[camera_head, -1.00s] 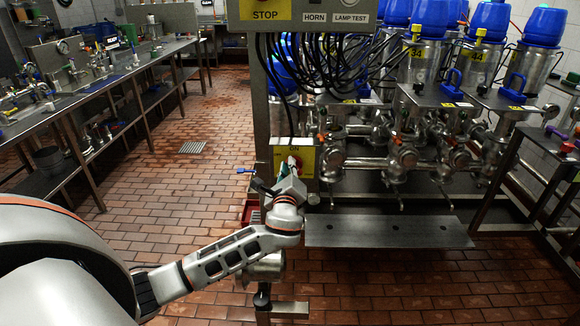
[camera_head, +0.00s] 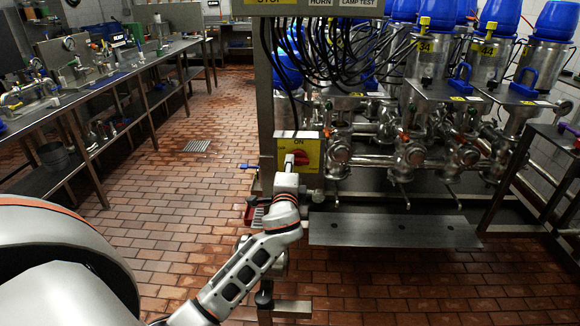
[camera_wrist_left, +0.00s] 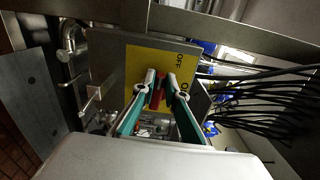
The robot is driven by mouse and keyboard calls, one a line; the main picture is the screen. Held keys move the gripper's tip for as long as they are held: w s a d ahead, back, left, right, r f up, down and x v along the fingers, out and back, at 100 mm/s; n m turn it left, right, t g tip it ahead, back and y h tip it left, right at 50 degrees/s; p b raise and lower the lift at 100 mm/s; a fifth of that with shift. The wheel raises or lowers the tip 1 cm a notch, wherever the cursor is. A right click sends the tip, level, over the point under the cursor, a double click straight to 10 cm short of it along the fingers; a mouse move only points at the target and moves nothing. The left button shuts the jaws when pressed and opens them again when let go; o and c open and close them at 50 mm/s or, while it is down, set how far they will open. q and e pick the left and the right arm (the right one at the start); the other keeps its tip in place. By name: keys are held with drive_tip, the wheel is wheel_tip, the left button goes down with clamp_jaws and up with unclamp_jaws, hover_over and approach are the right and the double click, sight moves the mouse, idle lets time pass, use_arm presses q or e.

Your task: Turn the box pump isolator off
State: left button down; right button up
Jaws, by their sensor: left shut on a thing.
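The box pump isolator is a grey box with a yellow plate (camera_head: 310,158) on the post, with ON at its top. Its red handle (camera_head: 302,158) shows just past my gripper and appears to lie roughly sideways. In the left wrist view the yellow plate (camera_wrist_left: 141,62) carries the words OFF and ON, turned on their side. My left gripper (camera_head: 291,163) is in front of the plate. In the wrist view its two fingers (camera_wrist_left: 161,86) stand either side of the red handle (camera_wrist_left: 156,100), shut on it. The fingers hide part of the handle. My right gripper is not in view.
Black cables (camera_head: 325,55) hang above the isolator. A small blue-handled valve (camera_head: 248,167) sticks out left of the post. Steel pipework (camera_head: 410,153) and a flat steel plate (camera_head: 395,230) are to the right. The tiled floor (camera_head: 180,185) is open on the left.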

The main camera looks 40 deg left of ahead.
use_arm(q)
drive_tip(key=shift+f+n, duration=0.2)
drive_tip(key=shift+n, duration=0.1)
drive_tip(key=c, duration=2)
unclamp_jaws()
drive_tip(key=shift+c, duration=0.2)
drive_tip(key=shift+r, duration=0.1)
drive_tip(key=shift+s, duration=0.1)
drive_tip(key=v, duration=1.2)
